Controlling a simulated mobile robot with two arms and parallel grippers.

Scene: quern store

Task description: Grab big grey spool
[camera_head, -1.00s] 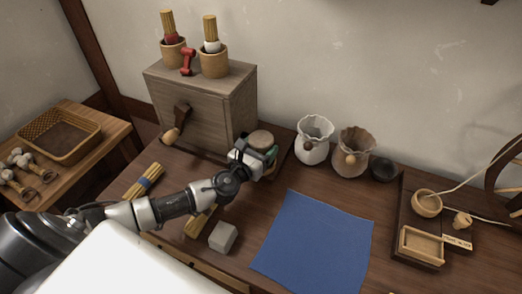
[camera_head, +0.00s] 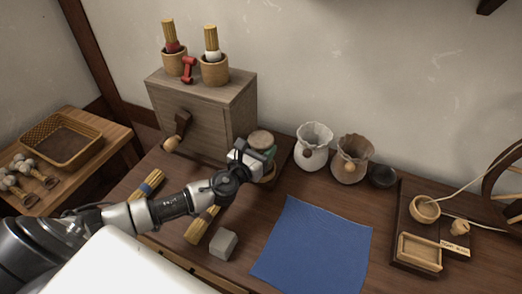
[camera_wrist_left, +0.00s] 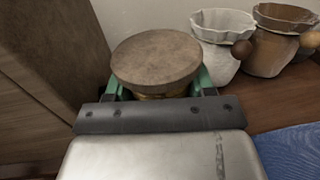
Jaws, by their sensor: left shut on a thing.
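The big spool (camera_head: 261,138) stands at the right side of the wooden box, towards the back of the table. Its round top flange looks grey-brown in the left wrist view (camera_wrist_left: 156,57). My left gripper (camera_head: 262,154) is shut on it, with a green finger on each side below the top flange (camera_wrist_left: 159,88). The spool's middle and lower part are mostly hidden by the gripper. My right gripper is not in view.
The wooden box (camera_head: 213,113) stands close to the left of the gripper. A white ruffled pot (camera_head: 314,150) and a brown one (camera_head: 351,163) stand to the right. A grey block (camera_head: 223,243) and blue cloth (camera_head: 312,245) lie in front. A small red spool (camera_head: 188,70) is on the box.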

